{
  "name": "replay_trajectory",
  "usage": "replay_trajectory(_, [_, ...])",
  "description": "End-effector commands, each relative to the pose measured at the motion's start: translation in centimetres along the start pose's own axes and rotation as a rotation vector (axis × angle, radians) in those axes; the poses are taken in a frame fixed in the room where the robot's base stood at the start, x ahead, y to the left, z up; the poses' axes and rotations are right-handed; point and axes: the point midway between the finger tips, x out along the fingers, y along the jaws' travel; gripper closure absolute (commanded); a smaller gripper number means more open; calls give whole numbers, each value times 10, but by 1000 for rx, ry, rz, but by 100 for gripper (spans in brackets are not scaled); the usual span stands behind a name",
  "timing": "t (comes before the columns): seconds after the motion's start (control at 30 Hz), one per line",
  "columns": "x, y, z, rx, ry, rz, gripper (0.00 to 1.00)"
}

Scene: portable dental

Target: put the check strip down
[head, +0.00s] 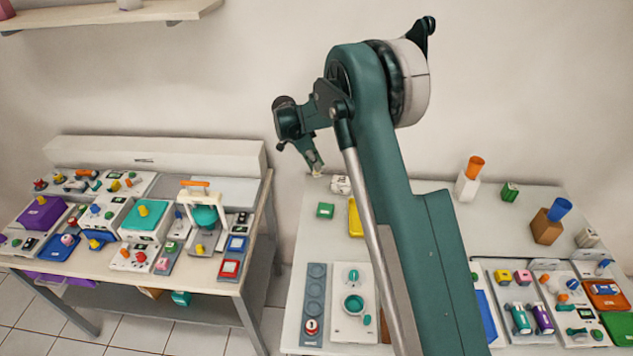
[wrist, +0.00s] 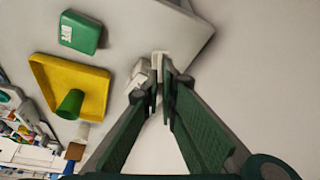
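My gripper (head: 313,164) is at the far left edge of the right-hand table, pointing down. In the wrist view its two dark green fingers (wrist: 163,88) come close together. A small pale piece, which looks like the check strip (wrist: 159,60), shows between the fingertips. In the head view only a tiny pale bit shows at the tips. I cannot tell whether it touches the table. A white block (head: 341,184) stands just right of the fingertips in the head view; in the wrist view it is close beside the left finger (wrist: 140,77).
A green box (head: 325,210) and a yellow tray (head: 354,218) lie nearby; a green cup (wrist: 70,103) is in the tray. A grey strip with round wells (head: 314,290) and a white device (head: 352,305) are nearer. My arm hides the table's middle.

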Motion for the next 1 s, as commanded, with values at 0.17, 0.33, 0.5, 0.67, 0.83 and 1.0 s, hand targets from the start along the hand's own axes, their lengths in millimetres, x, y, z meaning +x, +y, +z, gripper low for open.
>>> replay_trajectory(0.17, [23, 0, 9, 0, 0, 0, 100])
replay_trajectory(0.33, [32, 0, 13, 0, 0, 0, 100])
replay_trajectory(0.5, [32, 0, 13, 0, 0, 0, 100])
replay_trajectory(0.67, [33, 0, 14, 0, 0, 0, 100])
replay_trajectory(0.83, [45, 0, 18, 0, 0, 0, 100])
replay_trajectory(1.0, [61, 0, 25, 0, 0, 0, 100])
